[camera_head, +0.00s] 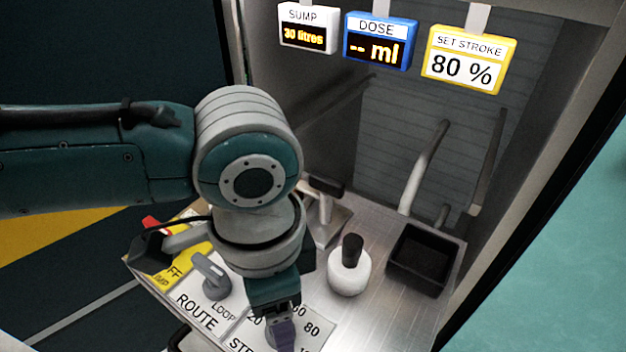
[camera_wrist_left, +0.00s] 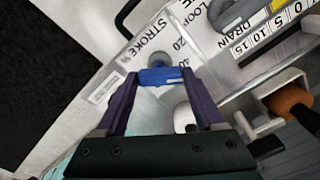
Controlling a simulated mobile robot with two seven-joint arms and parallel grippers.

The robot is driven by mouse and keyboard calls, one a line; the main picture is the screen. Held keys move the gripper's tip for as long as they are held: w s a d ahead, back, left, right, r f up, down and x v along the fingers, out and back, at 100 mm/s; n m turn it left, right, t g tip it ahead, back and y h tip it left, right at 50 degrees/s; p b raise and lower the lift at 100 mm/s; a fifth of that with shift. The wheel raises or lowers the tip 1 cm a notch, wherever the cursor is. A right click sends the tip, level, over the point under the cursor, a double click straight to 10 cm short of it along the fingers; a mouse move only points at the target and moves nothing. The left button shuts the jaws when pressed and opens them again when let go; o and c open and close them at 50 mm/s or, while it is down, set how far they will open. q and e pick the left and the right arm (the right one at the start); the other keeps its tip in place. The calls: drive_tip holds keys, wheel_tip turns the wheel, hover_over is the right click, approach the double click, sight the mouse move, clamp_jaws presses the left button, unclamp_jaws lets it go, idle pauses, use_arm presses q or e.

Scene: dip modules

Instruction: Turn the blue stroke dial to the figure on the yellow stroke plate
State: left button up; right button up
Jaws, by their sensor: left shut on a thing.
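The yellow stroke plate (camera_head: 469,60) hangs at the upper right of the head view and reads "SET STROKE 80 %". The blue stroke dial (camera_wrist_left: 160,76) sits on a white panel marked STROKE, with 20 and 40 beside it in the left wrist view. My left gripper (camera_wrist_left: 160,82) is shut on the dial's blue handle, one purple finger at each side. In the head view my left gripper (camera_head: 283,325) points down at the STROKE panel (camera_head: 318,329), where 20 and 80 can be read, and hides the dial. I cannot tell which figure the dial points at. My right gripper is not in view.
A grey ROUTE lever (camera_head: 211,275) stands left of my gripper. A white bottle with a black top (camera_head: 349,266) and an empty black tray (camera_head: 421,259) stand to the right on the metal bench. Blue DOSE (camera_head: 380,42) and white SUMP (camera_head: 304,28) displays hang behind.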

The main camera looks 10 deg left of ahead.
use_arm(q)
drive_tip(key=m+p, duration=0.2)
drive_tip(key=m, duration=0.2)
drive_tip(key=shift+r+m, duration=0.1)
drive_tip(key=shift+m, duration=0.2)
drive_tip(key=m, duration=0.4)
drive_tip(key=shift+m+p, duration=0.3)
drive_tip(key=shift+p, duration=0.1)
drive_tip(key=m, duration=1)
drive_tip(key=o, duration=1.4)
